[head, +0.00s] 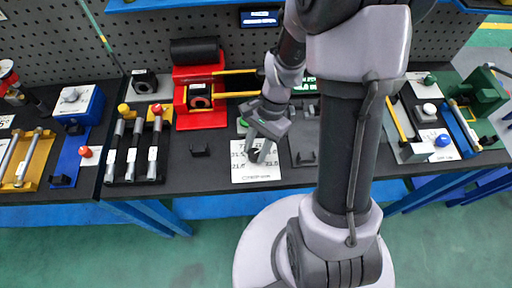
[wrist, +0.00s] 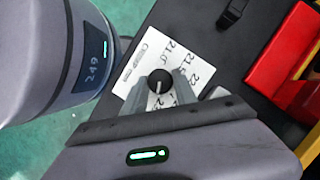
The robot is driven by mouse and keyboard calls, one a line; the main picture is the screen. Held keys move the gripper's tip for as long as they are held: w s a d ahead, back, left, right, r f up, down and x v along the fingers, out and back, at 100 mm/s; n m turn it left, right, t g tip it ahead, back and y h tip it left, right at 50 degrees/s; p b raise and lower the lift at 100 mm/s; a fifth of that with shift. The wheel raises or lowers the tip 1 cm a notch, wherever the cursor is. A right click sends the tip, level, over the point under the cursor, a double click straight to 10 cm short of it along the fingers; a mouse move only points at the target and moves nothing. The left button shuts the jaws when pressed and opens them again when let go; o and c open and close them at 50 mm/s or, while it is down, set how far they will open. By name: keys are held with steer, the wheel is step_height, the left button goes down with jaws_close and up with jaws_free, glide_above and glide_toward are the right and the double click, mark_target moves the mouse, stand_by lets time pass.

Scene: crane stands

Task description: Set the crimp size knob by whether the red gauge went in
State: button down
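The crimp size knob (wrist: 160,81) is round and black with a white pointer line. It sits on a white plate (wrist: 146,54) printed with sizes such as 21.0 and 21.5. The plate also shows in the head view (head: 257,174), partly hidden by my gripper (head: 256,154). In the wrist view my gripper (wrist: 160,87) has its grey fingers apart, one on each side of the knob. I cannot tell whether they touch it.
A red stand (head: 200,118) with a black roll and yellow bars stands behind and left of the plate. A small black holder (head: 200,149) is left of the plate. Other stations with a blue box (head: 80,103) and a green machine (head: 484,94) flank this one.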

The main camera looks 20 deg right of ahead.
steer(key=shift+r, duration=0.1)
